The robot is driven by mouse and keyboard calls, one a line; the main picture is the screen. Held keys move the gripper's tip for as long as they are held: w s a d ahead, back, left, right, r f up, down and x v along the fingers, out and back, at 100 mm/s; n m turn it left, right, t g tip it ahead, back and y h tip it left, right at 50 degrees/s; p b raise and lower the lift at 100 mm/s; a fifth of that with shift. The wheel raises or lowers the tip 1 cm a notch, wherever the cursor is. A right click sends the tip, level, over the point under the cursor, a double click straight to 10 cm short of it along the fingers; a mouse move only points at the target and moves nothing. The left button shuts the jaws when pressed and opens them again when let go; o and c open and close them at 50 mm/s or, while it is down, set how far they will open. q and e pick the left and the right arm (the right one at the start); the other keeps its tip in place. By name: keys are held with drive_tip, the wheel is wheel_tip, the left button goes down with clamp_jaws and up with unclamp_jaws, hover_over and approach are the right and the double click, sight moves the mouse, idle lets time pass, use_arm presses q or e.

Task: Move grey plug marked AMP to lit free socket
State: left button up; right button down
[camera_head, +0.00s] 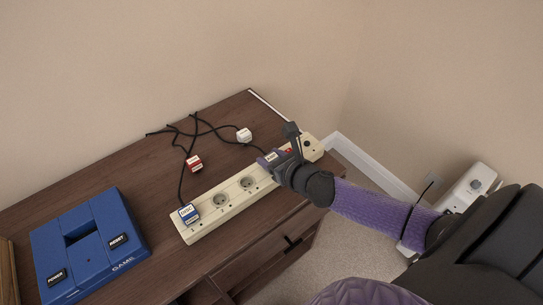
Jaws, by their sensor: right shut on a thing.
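A long cream power strip (209,208) lies along the desk's front right edge. Two empty round sockets show on it, a left one (221,199) and a right one (247,183); I cannot tell which is lit. My right gripper (276,161) is over the strip's right part, shut on a plug (270,156) with a small pale label. A black cable runs to this plug; its body is mostly hidden and the marking is too small to read. I cannot tell whether it sits in a socket. My left gripper is not in view.
A blue plug (188,213) sits at the strip's left end. A red plug (194,163) and a white plug (243,135) lie on the desk (130,160) behind the strip, among black cables. A blue game console (90,245) lies at left.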

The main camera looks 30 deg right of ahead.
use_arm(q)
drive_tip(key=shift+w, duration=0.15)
use_arm(e)
drive_tip(key=shift+c, duration=0.7)
unclamp_jaws()
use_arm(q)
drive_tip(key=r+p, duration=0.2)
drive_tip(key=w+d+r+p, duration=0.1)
use_arm(e)
drive_tip(key=v, duration=1)
drive_tip(key=shift+f, duration=0.1)
